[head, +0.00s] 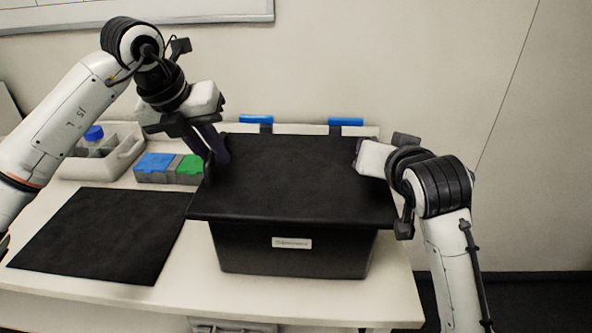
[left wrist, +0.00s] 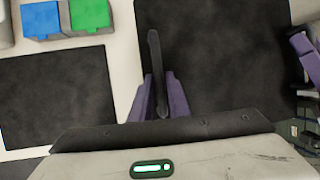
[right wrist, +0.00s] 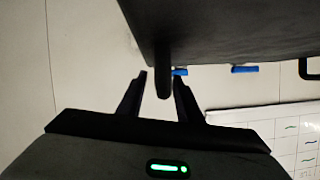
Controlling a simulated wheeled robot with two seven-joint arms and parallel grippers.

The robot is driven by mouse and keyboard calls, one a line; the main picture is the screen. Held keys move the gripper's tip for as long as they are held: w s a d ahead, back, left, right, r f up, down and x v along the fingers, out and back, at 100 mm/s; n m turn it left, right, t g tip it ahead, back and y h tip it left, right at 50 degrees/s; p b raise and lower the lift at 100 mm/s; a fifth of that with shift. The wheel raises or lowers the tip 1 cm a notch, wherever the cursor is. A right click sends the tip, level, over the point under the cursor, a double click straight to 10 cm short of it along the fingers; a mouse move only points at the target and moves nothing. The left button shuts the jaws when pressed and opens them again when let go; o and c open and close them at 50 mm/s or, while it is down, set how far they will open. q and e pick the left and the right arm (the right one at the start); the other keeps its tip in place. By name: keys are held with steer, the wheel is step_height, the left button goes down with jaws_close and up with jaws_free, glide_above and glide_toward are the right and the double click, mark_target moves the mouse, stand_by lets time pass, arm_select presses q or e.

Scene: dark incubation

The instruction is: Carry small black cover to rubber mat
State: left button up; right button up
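The small black cover (head: 300,180) lies flat over the top of a black box (head: 290,250). The rubber mat (head: 100,235) is a flat black sheet on the table to the left. My right gripper (right wrist: 161,75) is at the cover's right side. In the right wrist view its fingers stand apart, with a dark tab (right wrist: 163,55) between them and gaps on both sides.
Behind the mat stand a grey tray (head: 125,165) with a blue-capped item (head: 94,132) and a box with blue (head: 155,162) and green (head: 190,165) lids. Two blue clips (head: 257,120) show behind the cover. The mat's surface is clear.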

arm_select(q)
steer(key=shift+f, duration=0.1)
arm_select(e)
steer(key=shift+w, duration=0.1)
arm_select(q)
jaws_close()
arm_select(e)
steer(key=c, duration=0.5)
jaws_close()
steer(key=shift+r, duration=0.1)
